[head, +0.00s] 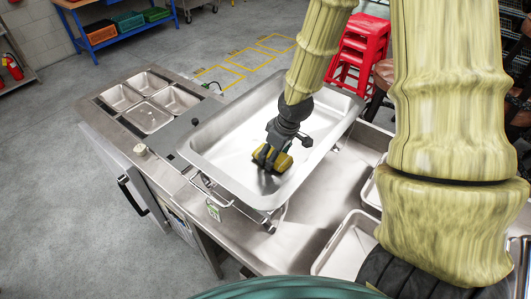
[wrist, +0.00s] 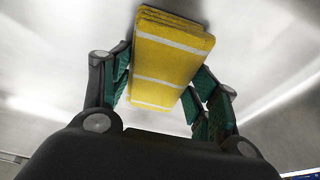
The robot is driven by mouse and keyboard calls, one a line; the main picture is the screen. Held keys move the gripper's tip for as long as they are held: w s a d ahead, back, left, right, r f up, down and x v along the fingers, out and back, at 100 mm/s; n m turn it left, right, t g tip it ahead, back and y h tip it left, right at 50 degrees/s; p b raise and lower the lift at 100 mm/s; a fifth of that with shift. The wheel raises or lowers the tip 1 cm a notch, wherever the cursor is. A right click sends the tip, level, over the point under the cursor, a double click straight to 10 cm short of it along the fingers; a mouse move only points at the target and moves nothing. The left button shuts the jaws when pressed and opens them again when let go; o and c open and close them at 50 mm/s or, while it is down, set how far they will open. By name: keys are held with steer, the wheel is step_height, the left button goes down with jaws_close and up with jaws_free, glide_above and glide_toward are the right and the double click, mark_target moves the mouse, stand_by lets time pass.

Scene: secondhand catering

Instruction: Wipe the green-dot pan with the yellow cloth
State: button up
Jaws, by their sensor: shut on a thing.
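A large rectangular steel pan (head: 218,170) sits raised on a wire stand over the steel counter, tilted in the head view. A small white and green tag (head: 213,210) shows below its near left corner; I cannot make out a dot clearly. My gripper (head: 270,154) is inside the pan, shut on the folded yellow cloth (head: 284,163). In the wrist view the cloth (wrist: 165,62), yellow with white stripes, is between the green-padded fingers. The cloth is low over the pan floor (wrist: 60,50); whether it touches cannot be told.
Several small steel wells (head: 152,118) are set in the counter at left. Shallow steel trays (head: 345,245) lie on the counter at right, partly hidden by my arm. Red stools (head: 357,48) stand behind. A blue shelf (head: 115,27) holds crates at the back left.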

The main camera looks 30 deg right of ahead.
steer(key=shift+s+f, duration=0.1)
steer(key=shift+s, duration=0.05)
steer(key=shift+w+a+p, duration=0.35)
steer(key=shift+w+a, duration=0.05)
steer(key=shift+w, duration=0.75)
steer(key=shift+w+a+p, duration=0.35)
steer(key=shift+w, duration=0.8)
steer(key=shift+w+a+p, duration=0.35)
steer(key=shift+w+a, duration=0.05)
steer(key=shift+w, duration=0.75)
steer(key=shift+w+d+p, duration=0.3)
steer(key=shift+d+p, duration=0.2)
steer(key=shift+d, duration=0.45)
steer(key=shift+s+d, duration=0.3)
steer(key=shift+s, duration=0.65)
steer(key=shift+s+d, duration=0.25)
steer(key=shift+s, duration=0.65)
steer(key=shift+s+d+p, duration=0.2)
steer(key=shift+s+d, duration=0.1)
steer(key=shift+s, duration=0.5)
steer(key=shift+s+d+p, duration=0.2)
steer(key=shift+s+d, duration=0.1)
steer(key=shift+s, duration=0.5)
steer(key=shift+w+a, duration=0.4)
steer(key=shift+w, duration=0.75)
steer(key=shift+w+a, duration=0.4)
steer(key=shift+w, duration=0.8)
steer(key=shift+w+a, duration=0.4)
steer(key=shift+w, duration=0.75)
